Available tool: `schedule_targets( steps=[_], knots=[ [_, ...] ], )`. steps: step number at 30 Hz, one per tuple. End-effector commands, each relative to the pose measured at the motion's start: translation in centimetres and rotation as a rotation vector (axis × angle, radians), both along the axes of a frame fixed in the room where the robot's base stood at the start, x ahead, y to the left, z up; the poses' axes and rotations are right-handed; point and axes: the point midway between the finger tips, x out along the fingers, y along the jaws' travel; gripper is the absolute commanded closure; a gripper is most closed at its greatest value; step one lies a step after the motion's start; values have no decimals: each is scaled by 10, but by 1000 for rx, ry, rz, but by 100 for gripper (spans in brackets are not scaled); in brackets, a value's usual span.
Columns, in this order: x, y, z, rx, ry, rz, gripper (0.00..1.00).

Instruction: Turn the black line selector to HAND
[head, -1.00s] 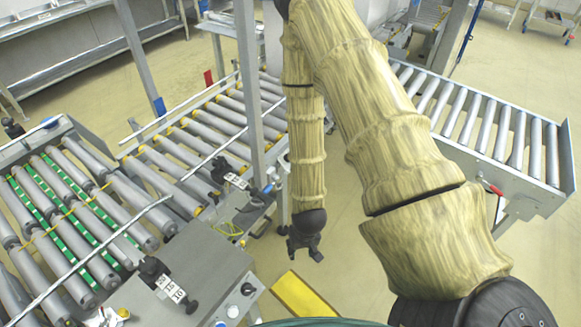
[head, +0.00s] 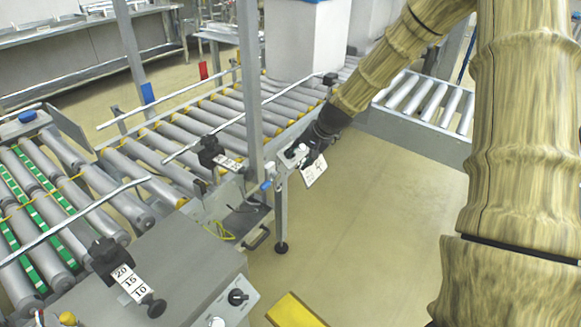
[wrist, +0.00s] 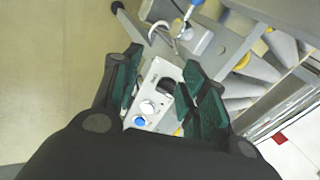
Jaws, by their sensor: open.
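My gripper (head: 316,140) is open and empty at the small white control box (head: 295,152) on the conveyor's side. In the wrist view the open fingers of my gripper (wrist: 160,62) stand on either side of this box's white face (wrist: 152,80). The face carries a black knob (wrist: 166,86), a white button (wrist: 147,107) and a blue button (wrist: 140,121). The knob is close to the right finger, and its pointer and lettering cannot be read. Another black knob (head: 237,297) sits on the front panel of the grey cabinet at lower left. I cannot tell which knob is the line selector.
Roller conveyors (head: 140,160) fill the left. A yellow block (head: 295,312) is at the bottom. The floor (head: 370,220) right of the control box is clear.

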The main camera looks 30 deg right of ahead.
Motion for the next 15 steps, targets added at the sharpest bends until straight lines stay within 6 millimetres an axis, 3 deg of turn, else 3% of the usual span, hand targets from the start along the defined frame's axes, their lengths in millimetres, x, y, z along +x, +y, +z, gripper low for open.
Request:
schedule_targets(
  steps=[1,6,10,15],
  knots=[
    [5,-13,-4,36,-28,-25,57],
    [19,-38,16,127,-87,-70,57],
    [28,-44,29,161,-109,-89,57],
    [37,-35,36,164,-112,-96,57]
  ],
)
